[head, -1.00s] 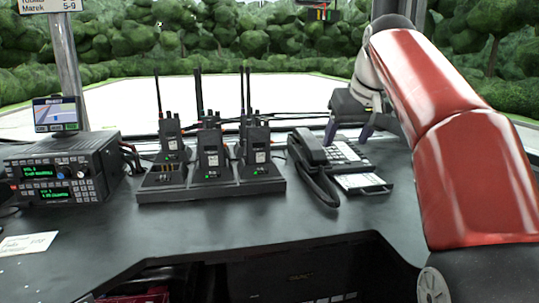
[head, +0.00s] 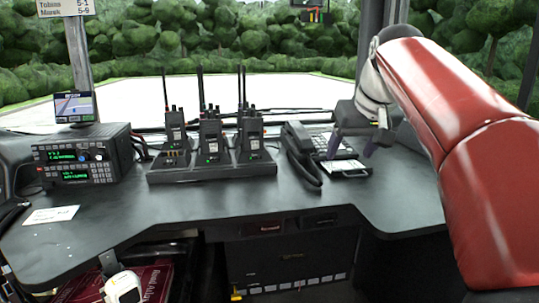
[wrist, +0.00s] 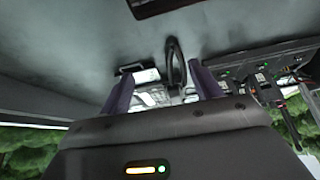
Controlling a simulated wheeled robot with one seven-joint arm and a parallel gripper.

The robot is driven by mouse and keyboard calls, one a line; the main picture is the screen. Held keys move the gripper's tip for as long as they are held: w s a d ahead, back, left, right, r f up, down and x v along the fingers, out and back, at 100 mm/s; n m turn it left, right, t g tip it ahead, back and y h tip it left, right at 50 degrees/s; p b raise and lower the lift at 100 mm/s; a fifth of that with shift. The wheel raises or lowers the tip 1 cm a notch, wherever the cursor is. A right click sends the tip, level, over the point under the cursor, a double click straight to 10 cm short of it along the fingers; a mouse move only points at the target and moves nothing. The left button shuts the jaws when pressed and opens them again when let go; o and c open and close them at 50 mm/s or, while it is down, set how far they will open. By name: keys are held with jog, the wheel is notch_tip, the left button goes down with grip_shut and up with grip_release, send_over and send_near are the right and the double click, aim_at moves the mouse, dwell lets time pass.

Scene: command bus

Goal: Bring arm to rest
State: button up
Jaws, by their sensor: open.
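My gripper (head: 353,150) is at the end of my red arm, on the right in the head view. Its two purple-grey fingers are apart with nothing held between them. It is over the right part of the black desk phone (head: 344,166) and partly hides it. The handset (head: 300,152) lies on the phone's left side. In the wrist view my gripper (wrist: 160,75) is also open, and the handset (wrist: 175,62) shows between the fingers, beyond them. I cannot tell the exact gap between the fingers and the phone.
Several handheld radios stand in a charging rack (head: 212,174) left of the phone. A radio unit (head: 85,158) with a small screen (head: 75,107) on top is at the far left. A paper card (head: 51,214) lies on the dark desk (head: 200,210). The front desk middle is clear.

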jog(key=s+f+m+h, duration=0.1)
jog(key=s+f, duration=2.3)
jog(key=f, duration=0.1)
jog(key=shift+s+a+f+m, duration=0.15)
jog(key=shift+s+a+m, duration=0.05)
jog(key=shift+a+m, duration=0.25)
